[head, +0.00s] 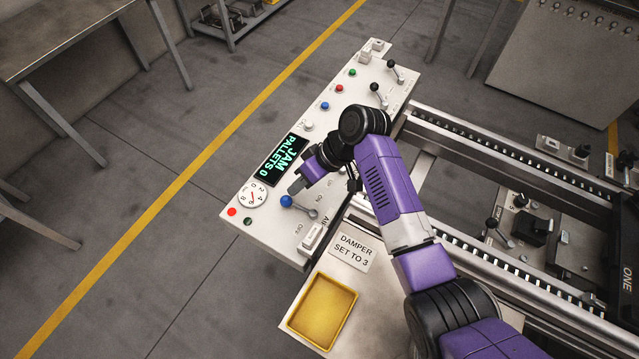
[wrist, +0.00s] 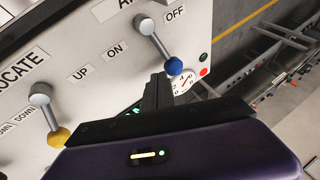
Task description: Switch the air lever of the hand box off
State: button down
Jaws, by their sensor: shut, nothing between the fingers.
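The hand box (head: 262,222) is a long white console with levers and buttons. Its air lever (head: 286,201) has a blue ball on a grey shaft, with ON and OFF labels beside its base. In the wrist view the blue ball (wrist: 174,66) is right of my fingertips, ON is left of the lever and OFF is right of it. I cannot tell exactly which end the shaft leans to. My gripper (head: 294,188) is shut and empty, its fingertips close beside the ball on the ON side. The wrist view also shows my fingers (wrist: 158,82); whether they touch the ball is unclear.
A lever with a yellow ball (wrist: 58,136) stands left in the wrist view, by UP and DOWN labels. A round gauge (head: 252,195) and a display (head: 281,161) reading JAM, PALLETS 0 lie beyond my gripper. A yellow tray (head: 322,309) is near. A conveyor rail (head: 480,250) runs right.

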aim_at(286, 198)
jog(key=shift+s+a+r+p, duration=0.1)
jog(key=shift+s+a+p, duration=0.35)
jog(key=shift+a, duration=0.2)
jog(key=shift+s+a+p, duration=0.35)
jog(key=shift+s+p, duration=0.05)
jog(key=shift+s, duration=0.25)
